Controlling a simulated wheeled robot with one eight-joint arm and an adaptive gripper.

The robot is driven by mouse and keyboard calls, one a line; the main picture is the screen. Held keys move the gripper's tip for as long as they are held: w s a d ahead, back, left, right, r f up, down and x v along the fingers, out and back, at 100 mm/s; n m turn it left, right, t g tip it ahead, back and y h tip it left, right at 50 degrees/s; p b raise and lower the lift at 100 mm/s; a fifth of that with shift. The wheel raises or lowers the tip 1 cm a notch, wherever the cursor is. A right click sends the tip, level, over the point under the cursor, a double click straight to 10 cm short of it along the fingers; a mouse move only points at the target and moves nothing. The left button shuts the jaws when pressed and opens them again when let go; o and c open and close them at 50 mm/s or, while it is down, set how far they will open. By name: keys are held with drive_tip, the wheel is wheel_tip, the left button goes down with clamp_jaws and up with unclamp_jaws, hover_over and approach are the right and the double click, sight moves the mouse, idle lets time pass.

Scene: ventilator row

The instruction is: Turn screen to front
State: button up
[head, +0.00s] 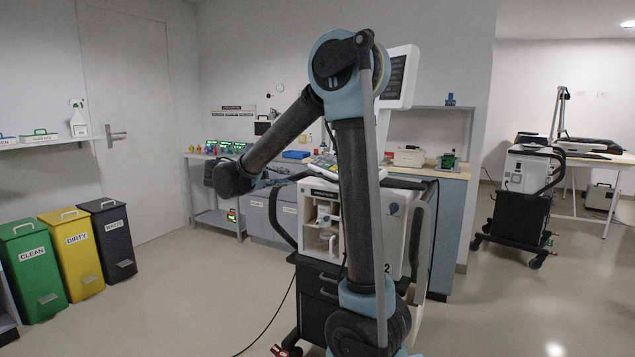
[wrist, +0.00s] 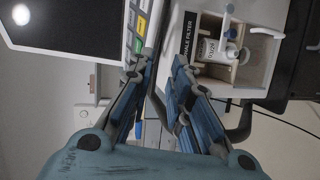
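The ventilator (head: 405,210) is a white unit on a dark cart, partly hidden behind my arm. Its white-framed dark screen (head: 397,76) stands on a white post above it; my arm covers its left part. A keypad panel (head: 326,164) slopes on the unit's top. In the wrist view, a dark glossy screen (wrist: 75,28) with a white frame fills the upper left, beside green and yellow keys (wrist: 138,28). My gripper (wrist: 162,68) appears open and empty, its fingertips near the key panel's edge. Contact is unclear.
The white filter compartment (wrist: 232,50) lies right of the fingers. A dark cart handle (head: 281,215) curves at the unit's left. A counter (head: 450,172) stands behind. Green, yellow and dark bins (head: 34,272) line the left wall. Floor at left front is clear except for a cable.

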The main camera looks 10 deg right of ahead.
sight(323, 178)
drive_tip(key=x, duration=1.7)
drive_tip(key=shift+w, duration=0.15)
clamp_jaws()
drive_tip(key=shift+s+a, duration=0.15)
drive_tip(key=shift+s, duration=0.05)
